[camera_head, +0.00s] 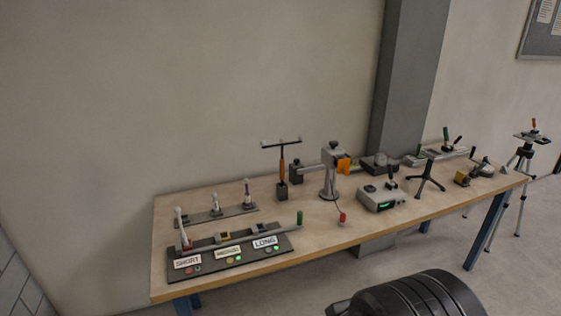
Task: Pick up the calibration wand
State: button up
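A T-shaped wand (282,168), which looks like the calibration wand, stands upright on the wooden table. It has an orange handle and a dark crossbar with small pale balls on it. Its lower end sits in a small dark block (282,191) near the table's back edge. My gripper is not in view, and nothing is seen touching the wand.
Left of the wand are a rack (216,215) with upright tools and a board labelled SHORT, MEDIUM and LONG (230,262). Bare tabletop (320,238) lies in front.

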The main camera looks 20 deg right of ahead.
aim_at(300, 138)
jog(key=i+j+u, duration=0.1)
jog(key=i, duration=0.4)
jog(key=i+j+u, duration=0.1)
jog(key=i, duration=0.45)
